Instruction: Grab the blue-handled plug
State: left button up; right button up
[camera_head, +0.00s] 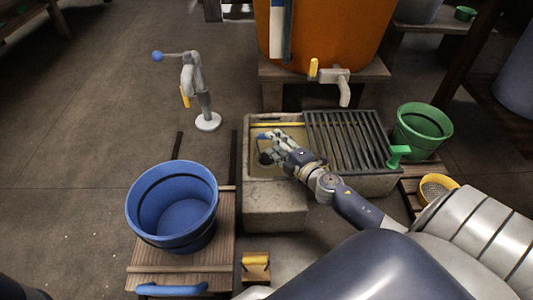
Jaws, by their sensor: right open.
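The plug's small blue handle (262,136) shows inside the stone sink (272,188), at the left side of the basin. My right gripper (272,146) reaches into the basin from the lower right. It is open, with its fingers right by the blue handle and partly covering this area. I cannot tell whether a finger touches the handle. A dark round spot (265,158) shows on the basin floor below the fingers. The plug's lower part is hidden or too small to make out. My left gripper is not in view.
A ribbed drainboard (345,135) adjoins the basin. A tap (342,85) on the orange barrel (325,35) is behind it. A blue bucket (175,205) stands left, a green bucket (423,130) right. A standing tap (200,95) with a blue knob is at back left.

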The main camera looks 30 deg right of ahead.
jog(key=w+b, duration=0.1)
jog(key=w, duration=0.1)
jog(key=w+f, duration=0.1)
jog(key=w, duration=0.1)
jog(key=shift+w+b, duration=0.3)
jog(key=shift+b, duration=0.1)
grip_shut()
